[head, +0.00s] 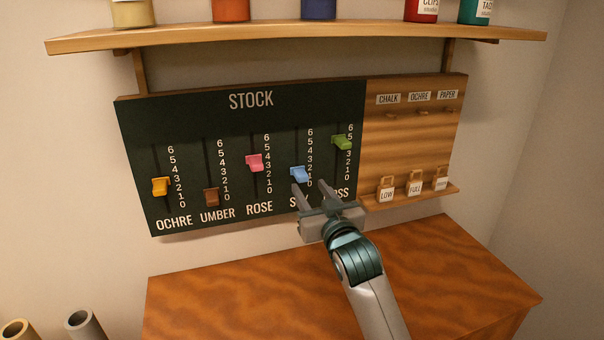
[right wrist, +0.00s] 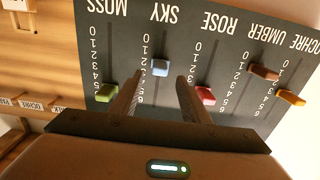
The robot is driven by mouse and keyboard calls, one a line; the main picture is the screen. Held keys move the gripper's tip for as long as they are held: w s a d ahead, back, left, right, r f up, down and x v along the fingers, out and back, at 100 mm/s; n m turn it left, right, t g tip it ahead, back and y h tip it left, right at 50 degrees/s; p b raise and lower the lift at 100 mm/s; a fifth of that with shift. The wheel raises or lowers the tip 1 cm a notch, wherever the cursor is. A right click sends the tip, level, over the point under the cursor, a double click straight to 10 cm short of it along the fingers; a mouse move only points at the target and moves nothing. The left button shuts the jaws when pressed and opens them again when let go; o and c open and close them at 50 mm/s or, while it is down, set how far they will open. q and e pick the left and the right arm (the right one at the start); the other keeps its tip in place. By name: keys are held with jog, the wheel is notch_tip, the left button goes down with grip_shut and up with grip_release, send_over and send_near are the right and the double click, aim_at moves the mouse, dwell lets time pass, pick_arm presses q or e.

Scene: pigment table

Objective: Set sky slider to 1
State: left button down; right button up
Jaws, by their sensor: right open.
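The sky slider's blue knob (head: 299,174) sits low on its track on the dark stock board (head: 190,130), roughly by the 1 or 2 mark; the exact mark is hard to tell. My right gripper (head: 311,186) is open just in front of the board, below and right of the knob in the head view, and covers part of the SKY label. In the right wrist view the blue knob (right wrist: 160,67) shows in the gap between the two open fingers (right wrist: 160,76), near their tips. I cannot tell whether they touch it. My left gripper is not in view.
The pink rose knob (head: 255,162) and green moss knob (head: 343,142) flank the sky track. Umber (head: 211,196) and ochre (head: 160,187) knobs are further left. A wooden tag panel (head: 415,150) is at right, a shelf (head: 300,35) above, a wooden table (head: 260,290) below.

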aim_at(304, 179)
jog(key=p+x, duration=0.1)
jog(key=x, duration=0.6)
jog(key=shift+w+p, duration=0.15)
jog(key=shift+p, duration=0.15)
